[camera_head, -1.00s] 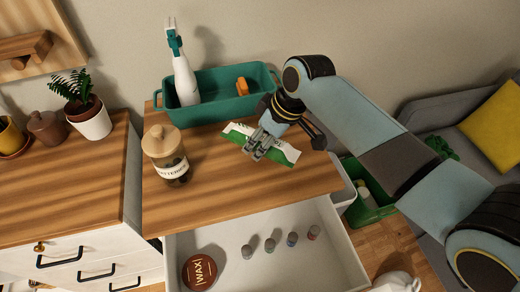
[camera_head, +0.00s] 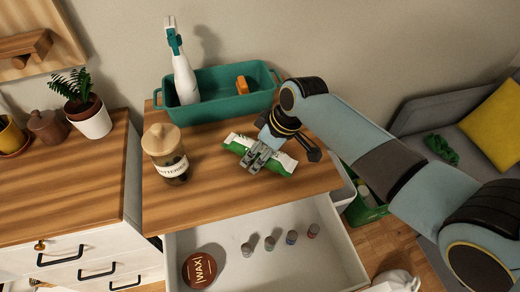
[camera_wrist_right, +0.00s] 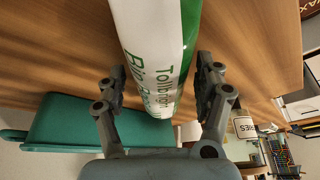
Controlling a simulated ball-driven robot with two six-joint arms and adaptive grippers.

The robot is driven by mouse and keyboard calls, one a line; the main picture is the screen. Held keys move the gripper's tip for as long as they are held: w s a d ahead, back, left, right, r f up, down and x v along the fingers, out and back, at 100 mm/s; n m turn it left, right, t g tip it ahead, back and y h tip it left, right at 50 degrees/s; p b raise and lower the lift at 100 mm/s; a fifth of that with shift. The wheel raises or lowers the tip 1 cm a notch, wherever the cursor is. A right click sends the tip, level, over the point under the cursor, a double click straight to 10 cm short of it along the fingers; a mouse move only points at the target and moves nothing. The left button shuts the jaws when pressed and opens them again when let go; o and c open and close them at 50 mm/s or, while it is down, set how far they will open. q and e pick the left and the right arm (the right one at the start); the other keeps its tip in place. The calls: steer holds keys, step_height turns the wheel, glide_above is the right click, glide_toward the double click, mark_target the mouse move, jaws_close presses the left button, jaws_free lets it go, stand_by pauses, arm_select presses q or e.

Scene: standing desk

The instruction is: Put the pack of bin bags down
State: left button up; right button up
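The pack of bin bags (camera_head: 284,160) is a white and green packet with green lettering. It is over the right part of the wooden desk top (camera_head: 215,205), low near the surface; I cannot tell whether it touches the wood. My right gripper (camera_head: 258,157) is across its middle. My left gripper is not in view.
A green bin (camera_head: 235,105) with a spray bottle (camera_head: 185,80) and an orange item stands behind. A lidded jar (camera_head: 167,155) stands to the left. The open drawer (camera_head: 265,250) below holds a wax tin (camera_head: 199,270) and several small cylinders. Desk between jar and pack is clear.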

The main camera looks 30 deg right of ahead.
steer(key=shift+r, duration=0.1)
steer(key=v, duration=1.2)
steer(key=shift+w+r+p, duration=0.1)
steer(key=shift+p, duration=0.25)
